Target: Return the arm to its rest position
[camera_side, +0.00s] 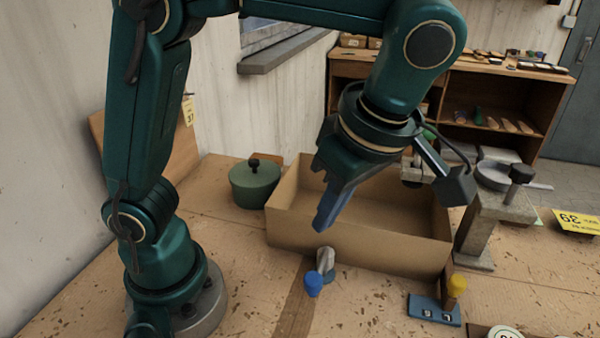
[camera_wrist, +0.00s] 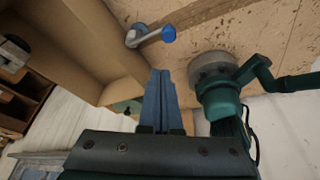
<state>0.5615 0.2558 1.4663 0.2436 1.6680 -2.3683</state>
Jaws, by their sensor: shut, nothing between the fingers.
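My gripper (camera_side: 325,215) hangs from my green arm above the front part of an open cardboard box (camera_side: 350,245) in the side view, its fingers pointing down. The blue fingers are together with nothing between them; they also show in the wrist view (camera_wrist: 161,80), pressed side by side. The gripper appears clear of the box and the table. My base stands on the table at the left in the side view and at the right in the wrist view.
A blue-tipped metal piece (camera_side: 314,284) is on the table before the box. A lidded green pot (camera_side: 254,184) stands left of the box, and a grey post (camera_side: 490,225) stands right. Shelves (camera_side: 460,90) stand behind.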

